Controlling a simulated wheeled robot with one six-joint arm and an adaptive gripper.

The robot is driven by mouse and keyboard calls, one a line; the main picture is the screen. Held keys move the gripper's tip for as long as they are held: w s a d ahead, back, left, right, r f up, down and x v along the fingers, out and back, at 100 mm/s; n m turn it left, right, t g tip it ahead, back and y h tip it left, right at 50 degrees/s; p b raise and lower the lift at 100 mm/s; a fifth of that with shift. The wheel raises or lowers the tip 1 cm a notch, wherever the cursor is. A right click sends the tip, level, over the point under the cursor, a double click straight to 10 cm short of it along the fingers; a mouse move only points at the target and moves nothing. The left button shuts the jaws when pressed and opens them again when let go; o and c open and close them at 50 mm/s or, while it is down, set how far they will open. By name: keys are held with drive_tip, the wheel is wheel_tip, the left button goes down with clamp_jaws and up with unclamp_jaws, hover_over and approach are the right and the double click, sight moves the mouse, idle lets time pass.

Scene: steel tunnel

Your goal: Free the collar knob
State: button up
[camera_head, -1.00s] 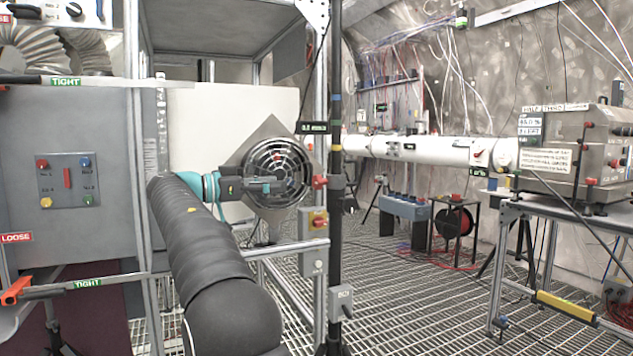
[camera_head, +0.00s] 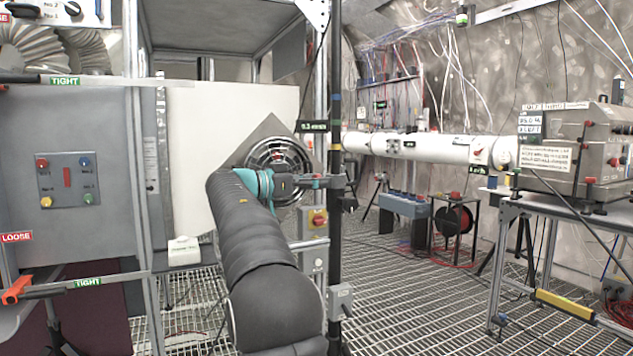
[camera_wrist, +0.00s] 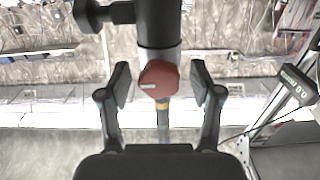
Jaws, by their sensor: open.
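The red collar knob (camera_wrist: 158,80) shows in the middle of the wrist view, in front of a dark upright post (camera_wrist: 158,30). My gripper (camera_wrist: 160,86) is open, with one finger on each side of the knob. A gap shows between each finger and the knob. In the head view my gripper (camera_head: 328,182) is level at the black post (camera_head: 335,95), and its fingers cover the place of the knob. I cannot see the knob itself in that view.
A grey panel (camera_head: 70,180) fills the left. The grated floor at the centre right is open.

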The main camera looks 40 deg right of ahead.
drive_tip(key=shift+c, duration=0.2)
drive_tip(key=c, duration=1.1)
drive_tip(key=shift+c, duration=0.2)
drive_tip(key=n+p, duration=0.1)
drive_tip(key=n, duration=0.3)
drive_tip(key=shift+w+r+n+p, duration=0.1)
drive_tip(key=shift+n+p, duration=0.2)
drive_tip(key=shift+p, duration=0.1)
drive_tip(key=n, duration=1.4)
drive_tip(key=shift+f+n, duration=0.2)
drive_tip(key=shift+n, duration=0.5)
